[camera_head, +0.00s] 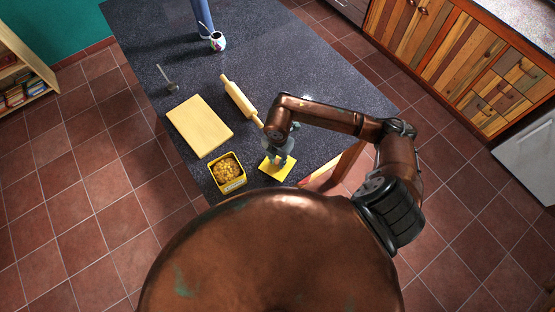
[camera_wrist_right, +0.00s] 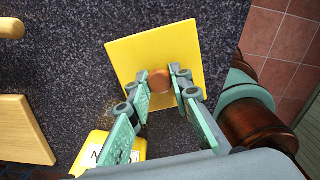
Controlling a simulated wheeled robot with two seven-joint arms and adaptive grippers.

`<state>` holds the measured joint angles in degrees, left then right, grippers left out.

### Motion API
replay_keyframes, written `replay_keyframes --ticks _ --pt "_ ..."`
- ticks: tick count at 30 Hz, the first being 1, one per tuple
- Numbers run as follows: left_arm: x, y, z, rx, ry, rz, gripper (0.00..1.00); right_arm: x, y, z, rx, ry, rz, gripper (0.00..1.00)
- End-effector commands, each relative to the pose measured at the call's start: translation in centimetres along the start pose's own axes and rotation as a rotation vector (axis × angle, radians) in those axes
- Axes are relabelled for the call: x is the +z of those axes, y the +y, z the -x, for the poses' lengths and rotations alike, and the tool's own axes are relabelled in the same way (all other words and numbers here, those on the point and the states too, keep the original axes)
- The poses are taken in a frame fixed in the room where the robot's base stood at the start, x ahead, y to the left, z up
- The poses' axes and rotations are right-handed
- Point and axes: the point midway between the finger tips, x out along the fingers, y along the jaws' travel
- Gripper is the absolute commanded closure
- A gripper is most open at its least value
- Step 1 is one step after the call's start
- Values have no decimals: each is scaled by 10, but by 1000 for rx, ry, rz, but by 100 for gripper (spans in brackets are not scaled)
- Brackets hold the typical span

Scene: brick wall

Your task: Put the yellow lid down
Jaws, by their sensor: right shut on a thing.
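The yellow lid (camera_head: 277,168) is a flat square with a round brown knob (camera_wrist_right: 160,80), near the table's front edge in the head view. My right gripper (camera_head: 280,155) is above the lid, its fingers shut on the knob. In the right wrist view the lid (camera_wrist_right: 150,47) lies beyond my right gripper (camera_wrist_right: 161,82), over the dark tabletop. I cannot tell whether the lid touches the table. My left gripper is not in view.
A yellow container (camera_head: 230,187) with orange-brown contents stands open left of the lid. A wooden board (camera_head: 199,125), a rolling pin (camera_head: 239,101), a small grey utensil (camera_head: 166,78) and a white mug (camera_head: 217,41) are farther back on the dark table (camera_head: 290,62). The table's right side is clear.

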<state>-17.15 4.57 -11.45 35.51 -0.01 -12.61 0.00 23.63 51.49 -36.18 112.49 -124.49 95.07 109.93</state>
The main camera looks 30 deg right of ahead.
Motion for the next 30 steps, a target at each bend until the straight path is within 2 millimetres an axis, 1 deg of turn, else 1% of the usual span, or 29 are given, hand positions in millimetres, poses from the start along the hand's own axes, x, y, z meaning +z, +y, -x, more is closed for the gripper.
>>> replay_keyframes --ticks 2,13,14,18,21,30 --pt "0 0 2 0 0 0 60 0 0 -4 -1 1 0 100" --pt "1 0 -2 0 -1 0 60 0 0 -9 -1 0 1 100" --pt "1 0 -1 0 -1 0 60 0 0 -8 0 0 1 79" --pt "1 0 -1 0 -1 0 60 0 0 -8 -1 0 0 69" --pt "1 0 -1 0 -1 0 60 0 0 -8 -1 0 0 63" --pt "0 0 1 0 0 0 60 0 0 -5 0 0 0 63"
